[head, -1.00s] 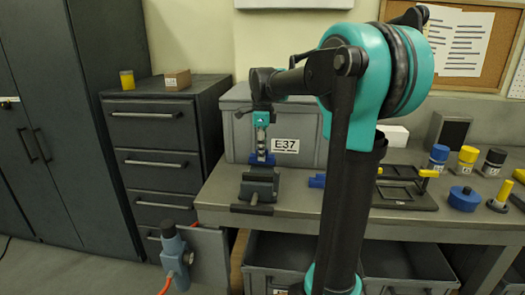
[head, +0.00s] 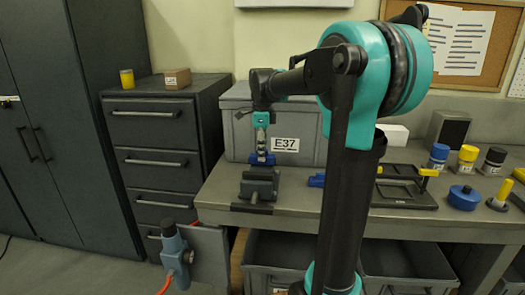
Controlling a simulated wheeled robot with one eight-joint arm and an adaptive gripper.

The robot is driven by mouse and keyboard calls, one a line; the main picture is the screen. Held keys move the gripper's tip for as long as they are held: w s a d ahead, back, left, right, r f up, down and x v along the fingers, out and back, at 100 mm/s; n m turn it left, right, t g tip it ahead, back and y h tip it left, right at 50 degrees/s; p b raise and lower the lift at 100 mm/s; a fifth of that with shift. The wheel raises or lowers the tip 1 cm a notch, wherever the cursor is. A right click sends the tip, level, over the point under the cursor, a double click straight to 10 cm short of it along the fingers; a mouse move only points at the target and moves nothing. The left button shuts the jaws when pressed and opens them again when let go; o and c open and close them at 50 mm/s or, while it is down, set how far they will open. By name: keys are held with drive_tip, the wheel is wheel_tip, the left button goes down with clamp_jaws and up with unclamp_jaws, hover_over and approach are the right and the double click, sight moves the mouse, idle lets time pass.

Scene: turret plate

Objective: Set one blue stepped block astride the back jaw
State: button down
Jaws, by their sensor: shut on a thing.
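A dark vise (head: 257,187) stands near the left end of the grey workbench (head: 300,208). A blue stepped block (head: 262,159) is in my gripper (head: 261,151), right over the back part of the vise. My gripper points straight down and is shut on the block. The block looks at or just above the back jaw; I cannot tell whether it touches. A second blue piece (head: 317,181) lies on the bench to the right of the vise, partly hidden behind my arm.
A grey crate labelled E37 (head: 236,135) stands close behind the vise. A black frame fixture (head: 405,191) with a yellow handle, several small jars and a blue disc (head: 463,197) are to the right. A blue-grey tool (head: 174,255) hangs at the bench's left.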

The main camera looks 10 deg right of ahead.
idle(0.4)
drive_tip(key=c, duration=1.2)
unclamp_jaws()
drive_tip(key=shift+o, duration=0.2)
wheel_tip(320, 180, up, 12)
drive_tip(key=shift+s, duration=0.15)
